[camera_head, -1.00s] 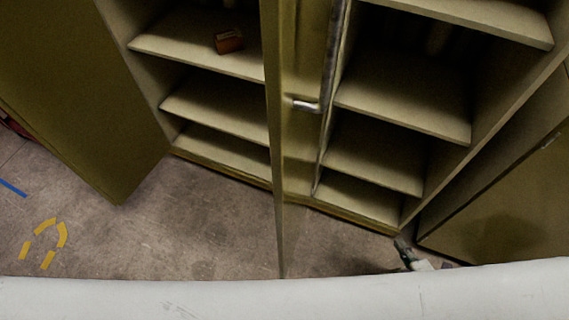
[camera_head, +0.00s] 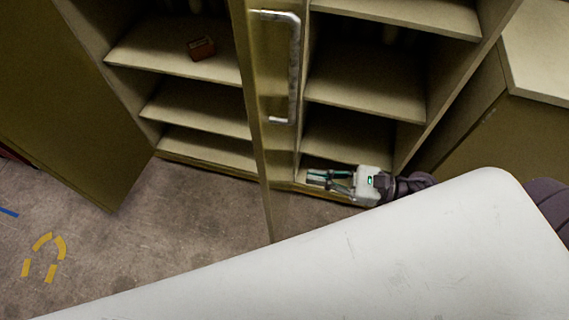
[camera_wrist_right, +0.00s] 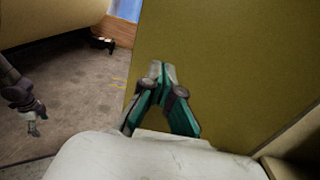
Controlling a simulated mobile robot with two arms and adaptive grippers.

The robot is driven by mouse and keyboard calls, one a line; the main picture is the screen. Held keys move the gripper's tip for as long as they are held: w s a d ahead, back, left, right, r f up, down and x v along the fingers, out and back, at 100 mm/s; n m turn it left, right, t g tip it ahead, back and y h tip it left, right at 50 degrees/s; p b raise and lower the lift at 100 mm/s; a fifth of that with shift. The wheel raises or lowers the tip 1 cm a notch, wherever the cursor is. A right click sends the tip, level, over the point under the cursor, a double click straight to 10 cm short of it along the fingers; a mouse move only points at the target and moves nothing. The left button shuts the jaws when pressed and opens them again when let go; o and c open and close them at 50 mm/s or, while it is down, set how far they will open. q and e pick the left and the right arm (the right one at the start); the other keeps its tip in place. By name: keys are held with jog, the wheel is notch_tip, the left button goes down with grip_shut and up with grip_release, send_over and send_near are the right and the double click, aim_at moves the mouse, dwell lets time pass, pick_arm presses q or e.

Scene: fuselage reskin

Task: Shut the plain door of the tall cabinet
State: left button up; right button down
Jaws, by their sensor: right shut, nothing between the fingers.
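A plain door (camera_head: 75,110), with no handle showing, stands swung open at the left of the head view. A second door (camera_head: 258,160) with a long metal handle (camera_head: 295,70) stands out near the middle, seen almost edge-on. My right gripper (camera_head: 318,178) is shut and empty, to the right of that door and below the handle. In the right wrist view its fingertips (camera_wrist_right: 162,70) meet in front of a broad plain olive panel (camera_wrist_right: 235,70); contact cannot be told. My left gripper (camera_wrist_right: 33,128) hangs small at the left there.
A small brown box (camera_head: 201,48) lies on an upper shelf. A lower cabinet with a pale top (camera_head: 540,50) stands at the right. The concrete floor (camera_head: 165,235) at the front left is clear, with yellow tape marks (camera_head: 45,255).

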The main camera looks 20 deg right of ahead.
aim_at(273, 170)
jog(key=p+x, duration=0.3)
jog(key=x, duration=0.3)
jog(key=shift+w+a+r, duration=0.1)
jog(key=shift+w+a, duration=0.05)
jog(key=shift+a, duration=0.1)
jog(key=shift+w+a, duration=0.1)
jog(key=shift+a, duration=0.1)
